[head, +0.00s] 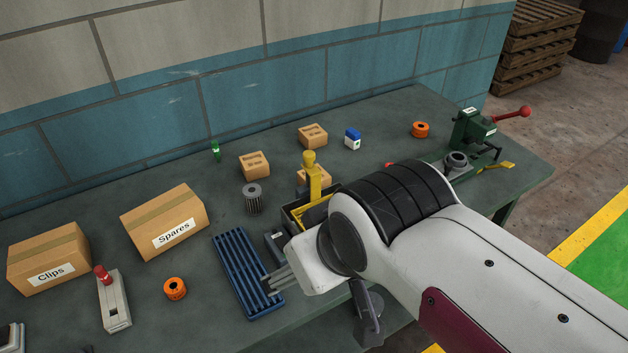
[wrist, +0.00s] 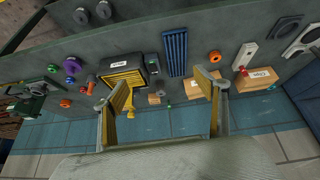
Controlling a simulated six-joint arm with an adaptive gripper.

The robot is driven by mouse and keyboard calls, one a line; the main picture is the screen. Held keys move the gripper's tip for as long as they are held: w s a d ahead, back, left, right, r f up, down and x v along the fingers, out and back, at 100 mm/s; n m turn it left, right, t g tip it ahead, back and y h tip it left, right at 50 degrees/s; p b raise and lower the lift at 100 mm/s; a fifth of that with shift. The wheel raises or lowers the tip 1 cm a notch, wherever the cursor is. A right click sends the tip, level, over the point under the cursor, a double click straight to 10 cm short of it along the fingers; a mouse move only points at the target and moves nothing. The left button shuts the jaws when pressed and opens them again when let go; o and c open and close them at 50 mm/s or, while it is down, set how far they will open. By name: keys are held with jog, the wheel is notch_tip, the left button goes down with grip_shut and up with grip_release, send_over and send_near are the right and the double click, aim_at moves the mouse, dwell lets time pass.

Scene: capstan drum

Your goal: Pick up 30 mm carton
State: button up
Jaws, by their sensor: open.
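Several small brown cartons stand on the grey-green bench in the head view. One carton (head: 254,165) is left of centre, another carton (head: 313,135) is farther back, and a third carton (head: 315,175) is partly hidden behind a yellow-knobbed part. No size marking is readable, so I cannot tell which is the 30 mm one. My gripper (wrist: 161,88) is open in the wrist view, its fingers apart. A small carton (wrist: 155,98) shows in the gap between them, down on the bench. The gripper looks empty. My arm hides part of the bench in the head view.
Larger boxes labelled Spares (head: 166,222) and Clips (head: 48,258) stand at left. A blue slotted rack (head: 243,270), a grey gear (head: 253,198) and a yellow-knobbed part (head: 311,178) are near my arm. A green vise (head: 472,133) is at far right. A tiled wall runs behind.

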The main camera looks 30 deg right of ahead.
jog(key=w+d+r+n+t+h, duration=0.1)
jog(key=w+d+r+n+t, duration=0.3)
jog(key=w+r, duration=0.5)
jog(key=w+d+r+n+t+h, duration=0.1)
jog(key=w+d+r+n+h, duration=0.15)
jog(key=w+d+r, duration=0.65)
jog(key=w+d+r+n+t+h, duration=0.1)
jog(key=w+d+r+n+t, duration=0.3)
jog(key=w, duration=1)
jog(key=w+d+r+n+t+y, duration=0.1)
jog(key=w+d+n+y, duration=0.15)
jog(key=w+n, duration=0.5)
jog(key=w+d+n+t+y, duration=0.1)
jog(key=w+n+t+y, duration=0.15)
jog(key=w+n, duration=0.5)
jog(key=n+g+y, duration=1.2)
jog(key=n+g, duration=0.2)
jog(key=n, duration=1)
send_near(326, 172)
jog(key=shift+h, duration=0.25)
jog(key=x, duration=0.4)
jog(key=shift+a, duration=0.3)
jog(key=shift+r, duration=0.1)
